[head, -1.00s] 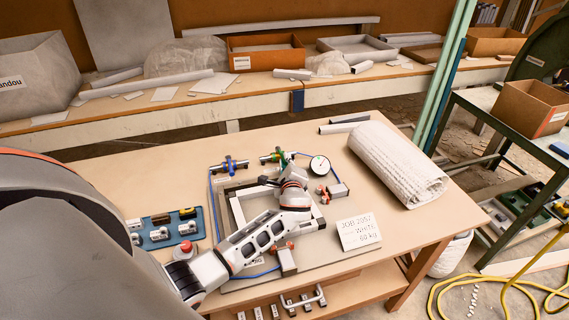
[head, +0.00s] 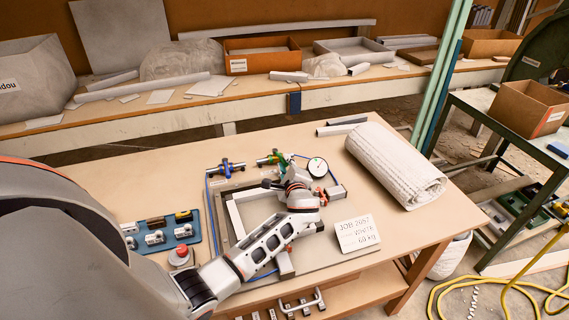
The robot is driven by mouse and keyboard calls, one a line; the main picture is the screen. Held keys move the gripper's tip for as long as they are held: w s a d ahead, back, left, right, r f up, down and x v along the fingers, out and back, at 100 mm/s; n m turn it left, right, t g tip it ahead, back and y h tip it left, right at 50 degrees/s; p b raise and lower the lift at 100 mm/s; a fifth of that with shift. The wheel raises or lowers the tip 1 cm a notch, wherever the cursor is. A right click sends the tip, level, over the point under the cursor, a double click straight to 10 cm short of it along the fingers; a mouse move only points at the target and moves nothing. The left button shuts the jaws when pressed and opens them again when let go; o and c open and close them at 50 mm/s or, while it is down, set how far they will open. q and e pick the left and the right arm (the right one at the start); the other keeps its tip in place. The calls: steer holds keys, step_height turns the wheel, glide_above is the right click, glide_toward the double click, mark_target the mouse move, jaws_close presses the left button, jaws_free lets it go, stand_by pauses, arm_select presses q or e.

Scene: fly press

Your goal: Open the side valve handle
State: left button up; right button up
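A valve with a green body and an orange part (head: 274,158) sits at the back of the work table, and a blue valve (head: 226,166) sits to its left. I cannot tell which one is the side valve, or how their handles are turned. My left gripper (head: 279,174) is over the grey frame (head: 235,218), just in front of the green valve. Its fingers look spread, with nothing seen between them. The gripper and wrist hide part of the frame and the space near the valve. I cannot tell whether it touches the valve. My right gripper is out of view.
A round gauge (head: 317,167) stands right of the gripper. A job card (head: 357,235) and a rolled white cloth (head: 396,166) are to the right. A blue tray (head: 160,236) and a red button (head: 181,251) are left of my arm. The table's back left is clear.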

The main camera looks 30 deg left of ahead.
arm_select(q)
steer(key=v, duration=1.1)
steer(key=shift+s+d+r, duration=0.1)
steer(key=shift+s+d, duration=0.05)
